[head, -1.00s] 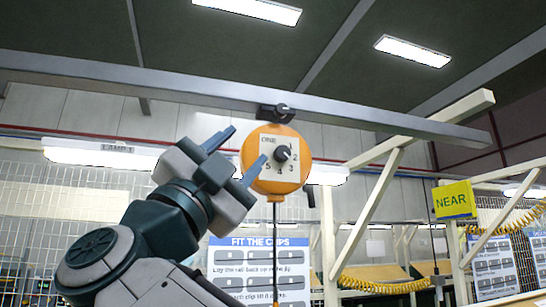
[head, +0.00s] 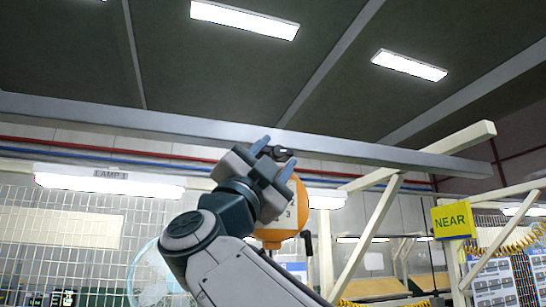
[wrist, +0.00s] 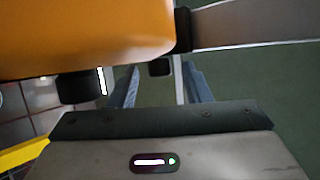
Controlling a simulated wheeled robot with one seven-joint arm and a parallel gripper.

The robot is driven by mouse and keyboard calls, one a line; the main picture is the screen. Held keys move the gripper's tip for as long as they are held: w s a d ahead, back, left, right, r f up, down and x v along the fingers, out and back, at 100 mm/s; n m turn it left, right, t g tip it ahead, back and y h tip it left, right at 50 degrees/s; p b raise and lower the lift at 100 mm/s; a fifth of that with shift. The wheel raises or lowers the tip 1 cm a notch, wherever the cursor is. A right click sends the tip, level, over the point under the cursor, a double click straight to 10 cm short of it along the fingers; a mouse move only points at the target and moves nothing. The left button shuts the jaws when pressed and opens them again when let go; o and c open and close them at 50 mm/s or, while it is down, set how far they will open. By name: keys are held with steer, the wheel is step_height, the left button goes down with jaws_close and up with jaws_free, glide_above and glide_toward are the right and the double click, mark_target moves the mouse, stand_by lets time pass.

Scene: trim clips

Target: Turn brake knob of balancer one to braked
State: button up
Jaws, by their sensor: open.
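The balancer (head: 283,238) is a round orange housing hung under the grey beam; in the wrist view its orange body (wrist: 75,35) fills the upper left. A small black knob (head: 281,152) sits at its top hanger; it shows as a dark block (wrist: 160,68) between my fingertips in the wrist view. A larger black knob with a white mark (wrist: 77,87) sticks out from the housing's face, left of the fingers. No label tells which is the brake knob. My gripper (head: 274,159) is open, in front of the balancer's top, hiding most of the dial. Contact cannot be told.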

jaws_close()
steer(key=shift+a+r+m+g+h+p, duration=0.15)
steer(key=shift+r+m+g+h+p, duration=0.15)
steer(key=shift+m+g+p, duration=0.4)
steer(key=shift+f+m+g+p, duration=0.1)
steer(key=shift+m+g+p, duration=0.2)
steer(key=shift+g+p, duration=0.1)
steer(key=shift+f, duration=0.1)
jaws_free()
